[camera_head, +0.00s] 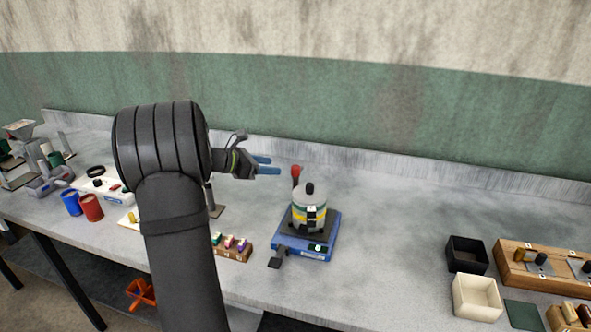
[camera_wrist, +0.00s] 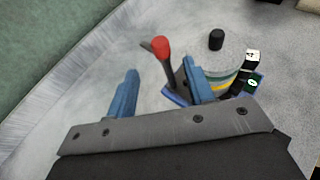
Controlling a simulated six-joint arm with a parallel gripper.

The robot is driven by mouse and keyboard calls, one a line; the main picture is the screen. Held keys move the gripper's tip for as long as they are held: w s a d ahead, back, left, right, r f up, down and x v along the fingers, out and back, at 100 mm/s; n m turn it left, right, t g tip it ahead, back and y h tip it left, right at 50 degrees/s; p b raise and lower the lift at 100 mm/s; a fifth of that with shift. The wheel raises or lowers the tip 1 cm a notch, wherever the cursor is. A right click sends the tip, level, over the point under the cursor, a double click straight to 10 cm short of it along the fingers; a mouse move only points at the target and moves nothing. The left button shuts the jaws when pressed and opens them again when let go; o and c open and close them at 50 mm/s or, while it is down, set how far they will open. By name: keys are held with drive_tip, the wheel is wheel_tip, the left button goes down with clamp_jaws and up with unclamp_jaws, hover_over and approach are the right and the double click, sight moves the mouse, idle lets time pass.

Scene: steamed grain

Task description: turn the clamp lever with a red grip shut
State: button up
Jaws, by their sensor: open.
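The clamp lever with a red grip (camera_head: 296,171) stands upright at the back left of a blue-based device (camera_head: 318,243). A grey and yellow striped pot with a black knob (camera_head: 310,210) sits on the device. My gripper (camera_head: 267,166) is open, with blue fingers, just left of the red grip in the head view. In the wrist view the red grip (camera_wrist: 161,47) shows beyond my gripper (camera_wrist: 160,85), between the lines of its two fingers and nearer the right one. I cannot tell whether a finger touches the lever. The lower lever is partly hidden by the right finger.
Wooden blocks with small coloured pieces (camera_head: 234,246) lie left of the device. Blue (camera_head: 71,202) and red (camera_head: 91,208) cups stand further left. A black box (camera_head: 467,254), a cream box (camera_head: 476,298) and a wooden board (camera_head: 545,267) are at right. Counter between is clear.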

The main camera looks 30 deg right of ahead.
sight(295, 167)
drive_tip(key=x, duration=1)
drive_tip(key=shift+f, duration=0.1)
drive_tip(key=c, duration=1)
